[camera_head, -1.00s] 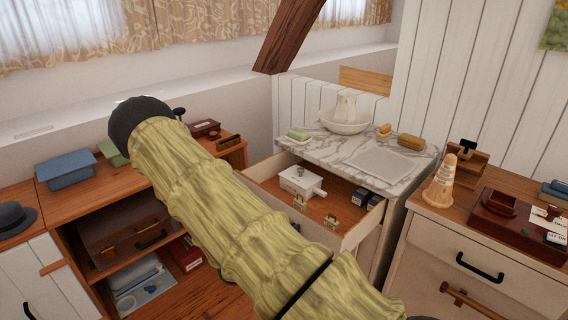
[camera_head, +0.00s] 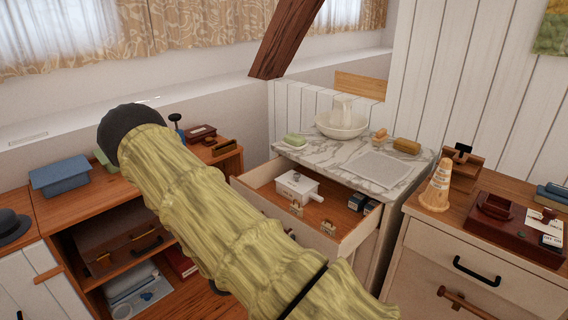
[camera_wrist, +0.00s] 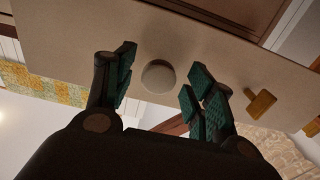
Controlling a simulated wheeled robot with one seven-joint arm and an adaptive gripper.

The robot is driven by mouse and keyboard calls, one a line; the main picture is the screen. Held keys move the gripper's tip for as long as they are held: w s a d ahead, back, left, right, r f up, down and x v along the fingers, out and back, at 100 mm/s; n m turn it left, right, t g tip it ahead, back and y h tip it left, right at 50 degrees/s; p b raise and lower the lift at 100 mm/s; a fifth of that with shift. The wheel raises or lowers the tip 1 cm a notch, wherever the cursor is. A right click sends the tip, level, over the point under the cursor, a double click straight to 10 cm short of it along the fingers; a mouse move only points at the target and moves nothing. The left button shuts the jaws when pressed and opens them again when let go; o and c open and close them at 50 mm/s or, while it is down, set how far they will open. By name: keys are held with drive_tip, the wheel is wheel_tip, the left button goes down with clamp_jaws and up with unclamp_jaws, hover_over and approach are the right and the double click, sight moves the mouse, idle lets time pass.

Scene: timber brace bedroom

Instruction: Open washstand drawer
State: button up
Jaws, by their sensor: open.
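The washstand (camera_head: 345,158) has a marble top and stands against the white boarded wall. Its drawer (camera_head: 352,236) is pulled well out in the head view, with the inside showing. In it are a white box (camera_head: 297,186), small brass-coloured pieces (camera_head: 327,227) and dark boxes (camera_head: 358,200). In the wrist view a round pale knob (camera_wrist: 158,76) sits on a pale panel. My gripper (camera_wrist: 160,66) is open, with its green-padded fingers apart on either side of the knob. Contact with it is not visible. My arm hides the gripper and the drawer's lower front in the head view.
A bowl and jug (camera_head: 342,122) stand on the marble top. A wooden shelf unit (camera_head: 85,203) is on the left. A pale chest (camera_head: 480,258) with a cone (camera_head: 437,187) and a red-brown box (camera_head: 510,225) stands close on the right. A wooden peg (camera_wrist: 261,103) shows in the wrist view.

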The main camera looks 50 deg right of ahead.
drive_tip(key=a, duration=1)
drive_tip(key=shift+w, duration=0.4)
drive_tip(key=shift+a+f, duration=0.1)
drive_tip(key=s+a+f+n+t+y+p, duration=0.4)
drive_tip(key=a+f+n+t+y+p, duration=0.15)
drive_tip(key=a+f+n+y, duration=0.45)
drive_tip(key=s+a+f+n+g+y+p, duration=0.1)
drive_tip(key=s+a+n+g+y, duration=0.1)
drive_tip(key=s+a+n+y, duration=0.2)
drive_tip(key=s+a+f+n+g+y+p, duration=0.2)
drive_tip(key=s+a+n+y, duration=0.2)
drive_tip(key=s+a, duration=0.6)
drive_tip(key=s, duration=0.5)
drive_tip(key=shift+a+n, duration=0.15)
drive_tip(key=shift+n, duration=0.15)
drive_tip(key=shift+f, duration=0.1)
